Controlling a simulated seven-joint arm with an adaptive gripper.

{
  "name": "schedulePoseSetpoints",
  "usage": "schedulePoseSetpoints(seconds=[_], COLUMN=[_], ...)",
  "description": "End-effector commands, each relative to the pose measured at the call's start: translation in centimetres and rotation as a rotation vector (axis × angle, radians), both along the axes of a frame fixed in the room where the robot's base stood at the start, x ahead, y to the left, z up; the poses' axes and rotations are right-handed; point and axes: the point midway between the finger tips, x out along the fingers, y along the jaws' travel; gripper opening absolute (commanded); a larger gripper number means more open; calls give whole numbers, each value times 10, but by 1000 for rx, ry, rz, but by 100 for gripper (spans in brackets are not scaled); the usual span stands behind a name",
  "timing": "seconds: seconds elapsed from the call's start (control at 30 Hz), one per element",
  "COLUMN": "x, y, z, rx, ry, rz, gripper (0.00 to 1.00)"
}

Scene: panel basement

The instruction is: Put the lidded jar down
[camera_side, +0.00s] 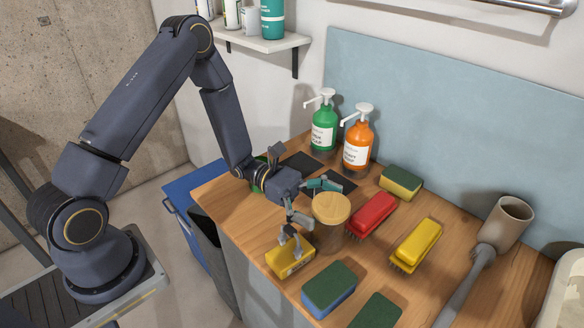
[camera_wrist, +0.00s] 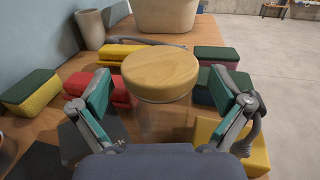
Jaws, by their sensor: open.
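The lidded jar has a round light-wood lid (camera_side: 331,208) and a see-through body that is hard to make out. It appears to stand upright on the wooden counter (camera_side: 240,210). In the wrist view the lid (camera_wrist: 160,72) is in the middle, just ahead of my gripper. My gripper (camera_side: 320,203) is open at the jar's left side in the side view. In the wrist view its two fingers, with teal pads, are spread to either side of the jar (camera_wrist: 160,80), with visible gaps between pads and lid. The jar's base is not clear in either view.
A red brush (camera_side: 371,213) and yellow brush (camera_side: 417,245) lie right of the jar. A yellow block (camera_side: 290,257) lies beneath one finger; a green-blue sponge (camera_side: 329,287) lies in front. Green (camera_side: 324,128) and orange (camera_side: 358,142) pump bottles stand behind.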

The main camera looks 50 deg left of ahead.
Motion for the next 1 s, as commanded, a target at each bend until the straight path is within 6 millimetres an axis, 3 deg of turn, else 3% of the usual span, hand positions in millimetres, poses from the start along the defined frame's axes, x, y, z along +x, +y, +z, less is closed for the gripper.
schedulePoseSetpoints(seconds=[0.1,0.37,1.0], x=[2,3,3], y=[-11,-13,-13], z=[0,0,0], rx=[2,2,2], ry=[-1,-1,-1], rz=[0,1,1], gripper=[100,98,31])
